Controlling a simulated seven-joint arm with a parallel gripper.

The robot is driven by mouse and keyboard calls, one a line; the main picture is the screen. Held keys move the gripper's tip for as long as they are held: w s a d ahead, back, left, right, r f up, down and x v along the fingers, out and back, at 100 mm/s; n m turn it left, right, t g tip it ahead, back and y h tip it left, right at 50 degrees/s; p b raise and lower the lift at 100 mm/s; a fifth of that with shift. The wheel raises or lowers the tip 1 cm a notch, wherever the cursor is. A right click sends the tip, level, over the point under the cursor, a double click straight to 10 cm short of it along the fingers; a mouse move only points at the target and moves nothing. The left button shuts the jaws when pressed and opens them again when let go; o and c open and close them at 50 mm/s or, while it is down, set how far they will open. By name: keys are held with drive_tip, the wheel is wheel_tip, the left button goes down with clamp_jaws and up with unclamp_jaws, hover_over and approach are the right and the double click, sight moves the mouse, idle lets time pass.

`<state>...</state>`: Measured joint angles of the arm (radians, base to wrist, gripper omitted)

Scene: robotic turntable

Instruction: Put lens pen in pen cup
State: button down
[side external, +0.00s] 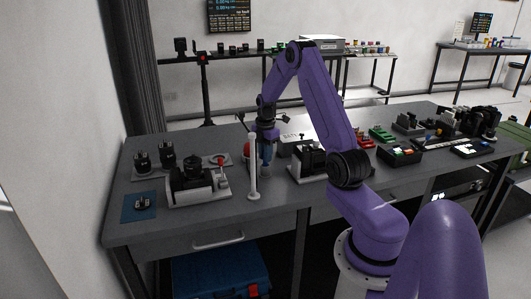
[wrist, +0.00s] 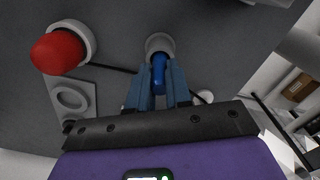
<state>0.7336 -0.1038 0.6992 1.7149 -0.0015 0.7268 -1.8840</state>
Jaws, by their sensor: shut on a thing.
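In the wrist view my gripper (wrist: 160,72) is shut on a blue pen-like object (wrist: 158,76), which I take as the lens pen. A round grey-white cup (wrist: 159,40) lies just beyond the fingertips, in line with the pen's far end. The pen and fingers cover part of its rim, so I cannot tell whether the tip is inside or above it. In the side external view my gripper (side external: 266,153) points down over the bench, close behind a thin white post (side external: 252,172). The pen and cup are too small to make out there.
A red rounded object (wrist: 58,50) sits in a white ring holder left of the cup, beside a grey plate with a ring (wrist: 72,97). On the bench (side external: 225,222), a black device on a grey base (side external: 198,182) stands left and another black device (side external: 312,160) right of my gripper.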

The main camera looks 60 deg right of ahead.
drive_tip(key=shift+f, duration=0.4)
drive_tip(key=c, duration=1)
unclamp_jaws()
drive_tip(key=shift+o, duration=0.2)
wheel_tip(320, 180, up, 17)
drive_tip(key=shift+r, duration=0.2)
